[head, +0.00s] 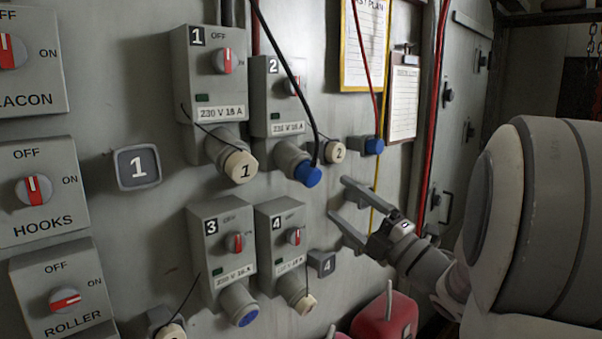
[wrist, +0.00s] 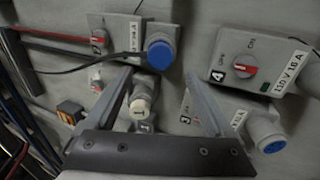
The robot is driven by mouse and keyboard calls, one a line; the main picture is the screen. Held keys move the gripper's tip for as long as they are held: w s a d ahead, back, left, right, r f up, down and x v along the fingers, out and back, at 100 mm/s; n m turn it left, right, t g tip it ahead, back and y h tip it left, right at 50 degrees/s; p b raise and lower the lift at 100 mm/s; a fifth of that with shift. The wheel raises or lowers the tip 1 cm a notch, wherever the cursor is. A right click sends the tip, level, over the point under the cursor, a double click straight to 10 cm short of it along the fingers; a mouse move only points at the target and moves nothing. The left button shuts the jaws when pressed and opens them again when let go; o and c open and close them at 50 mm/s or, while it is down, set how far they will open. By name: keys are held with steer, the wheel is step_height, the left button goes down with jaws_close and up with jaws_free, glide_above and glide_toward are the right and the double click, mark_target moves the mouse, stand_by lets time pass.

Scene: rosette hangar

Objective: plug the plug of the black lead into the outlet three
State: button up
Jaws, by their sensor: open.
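The black lead (head: 294,80) hangs from above and ends in a blue plug (head: 307,174), seated in the socket under outlet two (head: 280,95). The plug also shows in the wrist view (wrist: 160,53), beyond and between my fingers. Outlet three (head: 220,250) is at lower left of it; its blue-faced socket (head: 245,316) is uncovered and looks empty. Its cap (head: 172,330) hangs on a cord at left, partly cut off. My gripper (head: 337,197) is open and empty, just right of and below the plug, apart from it.
Outlet one (head: 205,90) has a cream cap marked 1 on its socket; outlet four (head: 280,235) is capped too. A red lead (head: 366,60) ends in another blue plug (head: 373,146) at right. Switch boxes line the left wall. A red object (head: 385,318) stands below my gripper.

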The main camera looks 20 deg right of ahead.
mark_target(314, 180)
steer(key=p+x, duration=0.2)
steer(key=x, duration=0.5)
steer(key=shift+f, duration=0.1)
steer(key=shift+b+x, duration=0.3)
steer(key=shift+x, duration=0.7)
steer(key=shift+b, duration=1.2)
jaws_close()
stand_by(0.5)
steer(key=shift+s, duration=0.1)
steer(key=shift+d+f, duration=0.1)
steer(key=shift+b+v, duration=2.35)
steer(key=shift+v, duration=0.55)
